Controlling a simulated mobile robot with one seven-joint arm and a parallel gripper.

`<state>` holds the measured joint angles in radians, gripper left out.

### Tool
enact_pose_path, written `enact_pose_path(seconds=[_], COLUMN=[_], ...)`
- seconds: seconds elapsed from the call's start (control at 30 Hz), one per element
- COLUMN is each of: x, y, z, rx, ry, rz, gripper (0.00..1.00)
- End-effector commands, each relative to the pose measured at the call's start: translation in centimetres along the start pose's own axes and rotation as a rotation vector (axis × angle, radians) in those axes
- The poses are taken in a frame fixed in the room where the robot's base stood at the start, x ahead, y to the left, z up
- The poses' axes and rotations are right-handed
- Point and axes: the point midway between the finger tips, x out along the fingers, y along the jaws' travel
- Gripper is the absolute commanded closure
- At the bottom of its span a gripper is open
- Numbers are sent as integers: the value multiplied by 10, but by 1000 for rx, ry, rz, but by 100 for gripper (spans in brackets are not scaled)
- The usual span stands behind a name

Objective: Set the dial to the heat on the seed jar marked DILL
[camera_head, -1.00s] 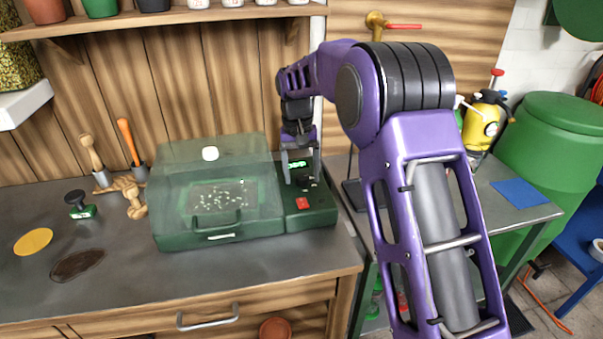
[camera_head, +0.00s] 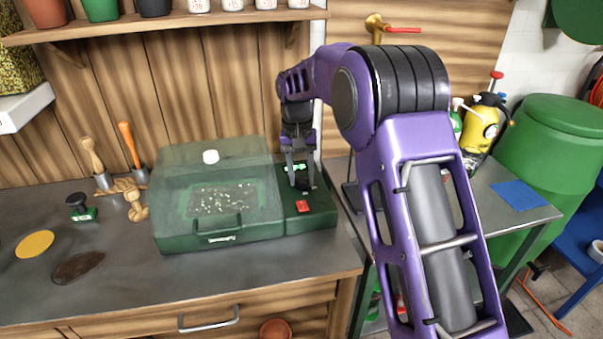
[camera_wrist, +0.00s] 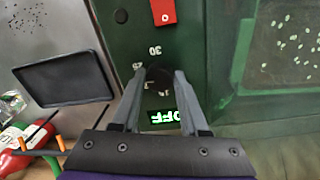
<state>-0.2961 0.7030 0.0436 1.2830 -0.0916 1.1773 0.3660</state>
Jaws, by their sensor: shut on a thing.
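The dial (camera_wrist: 158,84) is a dark knob on the green control panel of the propagator box, with numbers such as 30 printed round it. My gripper (camera_wrist: 158,72) points down and is shut on the dial, one finger on each side. In the head view my gripper (camera_head: 301,186) stands over the panel at the box's right end. The lit green display (camera_wrist: 170,117) reads OFF, upside down in the wrist view. White seed jars (camera_head: 232,4) with red markings stand on the shelf, cut by the top edge. I cannot read which is DILL.
A red switch (camera_head: 302,206) sits in front of the dial. The box's clear lid (camera_head: 215,185) is closed over a seeded tray. Wooden tools (camera_head: 93,155), a stamp (camera_head: 82,207) and two discs lie to the left. A side table with a yellow sprayer (camera_head: 482,125) stands right.

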Motion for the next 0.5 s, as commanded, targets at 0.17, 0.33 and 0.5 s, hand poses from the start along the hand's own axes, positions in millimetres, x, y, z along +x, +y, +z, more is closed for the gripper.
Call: enact_pose_path(seconds=[0.17, 0.33, 0.5], x=[-4, -4, -3], y=[0, -1, 0], z=[0, -1, -1], rx=[114, 232, 331], ry=[-7, -13, -18], rz=[1, 0, 0], gripper=[100, 100, 100])
